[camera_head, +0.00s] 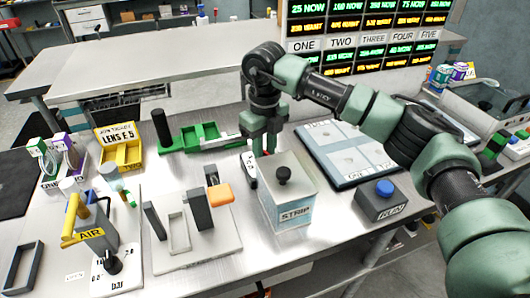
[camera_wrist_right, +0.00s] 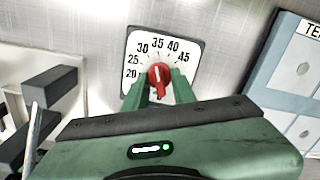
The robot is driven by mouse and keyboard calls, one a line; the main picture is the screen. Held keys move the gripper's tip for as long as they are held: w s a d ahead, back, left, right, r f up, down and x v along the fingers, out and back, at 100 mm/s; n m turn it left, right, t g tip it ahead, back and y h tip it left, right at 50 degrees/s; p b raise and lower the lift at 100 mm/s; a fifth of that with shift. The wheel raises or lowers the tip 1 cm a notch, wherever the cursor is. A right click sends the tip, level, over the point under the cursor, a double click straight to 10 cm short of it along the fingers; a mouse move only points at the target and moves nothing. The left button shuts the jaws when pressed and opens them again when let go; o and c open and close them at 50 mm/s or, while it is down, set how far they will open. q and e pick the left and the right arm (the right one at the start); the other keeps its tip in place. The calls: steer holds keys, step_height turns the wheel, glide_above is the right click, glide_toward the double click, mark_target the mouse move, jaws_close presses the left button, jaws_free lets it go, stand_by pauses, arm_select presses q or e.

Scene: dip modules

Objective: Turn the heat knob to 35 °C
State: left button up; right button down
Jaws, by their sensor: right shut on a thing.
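The heat knob (camera_wrist_right: 159,77) is red with a white pointer line, on a white dial plate (camera_wrist_right: 190,72) marked from 20 to 45. In the right wrist view the pointer line points up, roughly toward the 35 mark. My right gripper (camera_wrist_right: 159,88) is shut on the knob, with a green finger on each side. In the head view my right gripper (camera_head: 262,150) reaches down to the dial plate (camera_head: 249,172), and the knob is mostly hidden there. My left gripper is not in view.
A STRIP box (camera_head: 286,207) stands just in front of the dial. A panelled board (camera_head: 350,150) lies to its right, with a RUN button box (camera_head: 380,200) nearer. A green rack (camera_head: 200,135) is at the left, and an upright grey block with an orange piece (camera_head: 219,194) stands front left.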

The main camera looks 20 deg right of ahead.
mark_target(265, 151)
steer(key=shift+m, duration=0.6)
steer(key=shift+r, duration=0.1)
steer(key=c, duration=1.1)
jaws_free()
steer(key=shift+c, duration=0.2)
step_height(265, 151, up, 8)
steer(key=shift+f+b, duration=0.15)
steer(key=shift+b, duration=0.45)
